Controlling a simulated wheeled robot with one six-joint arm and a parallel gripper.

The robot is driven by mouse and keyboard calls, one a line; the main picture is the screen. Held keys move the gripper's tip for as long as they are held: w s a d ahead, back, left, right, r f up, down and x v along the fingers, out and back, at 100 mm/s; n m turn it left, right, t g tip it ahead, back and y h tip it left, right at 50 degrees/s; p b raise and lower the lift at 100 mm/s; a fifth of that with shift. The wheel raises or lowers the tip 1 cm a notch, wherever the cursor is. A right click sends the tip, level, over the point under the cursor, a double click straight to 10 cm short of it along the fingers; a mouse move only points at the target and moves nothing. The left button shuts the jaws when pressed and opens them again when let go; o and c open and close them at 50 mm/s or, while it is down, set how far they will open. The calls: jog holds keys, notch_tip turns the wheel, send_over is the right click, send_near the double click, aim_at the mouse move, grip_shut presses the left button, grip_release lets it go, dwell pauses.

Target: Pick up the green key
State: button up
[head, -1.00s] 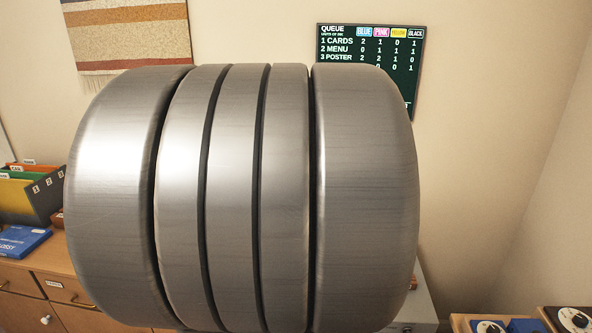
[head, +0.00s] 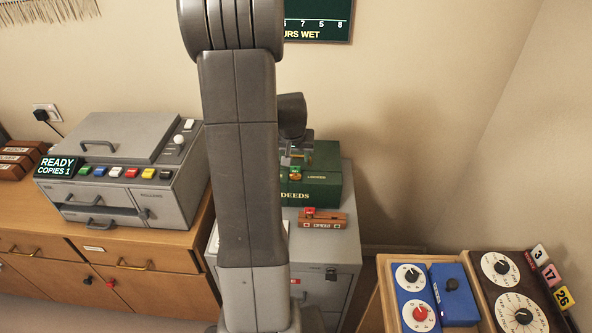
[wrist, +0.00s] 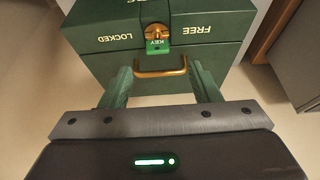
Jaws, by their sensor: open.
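The green key (wrist: 158,46) shows in the wrist view as a green tag marked KEY at the brass lock on the front of a dark green box (wrist: 95,65). The lock sits between the words LOCKED and FREE. In the head view the green box (head: 325,188) stands on a grey cabinet, with the small key (head: 296,175) at its front. My gripper (wrist: 161,72) is open and empty in the wrist view. Its fingers are spread either side of the box's brass handle (wrist: 160,70), just below the key in the picture. My arm hides part of the box in the head view.
A grey copier (head: 125,165) stands on the left desk. Dial panels (head: 415,298) stand at the lower right. Wall is close behind the box.

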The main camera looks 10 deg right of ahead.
aim_at(295, 174)
jog(key=shift+p+x, duration=0.8)
jog(key=shift+x, duration=3.1)
jog(key=shift+d, duration=0.15)
jog(key=shift+c, duration=0.3)
jog(key=c, duration=1)
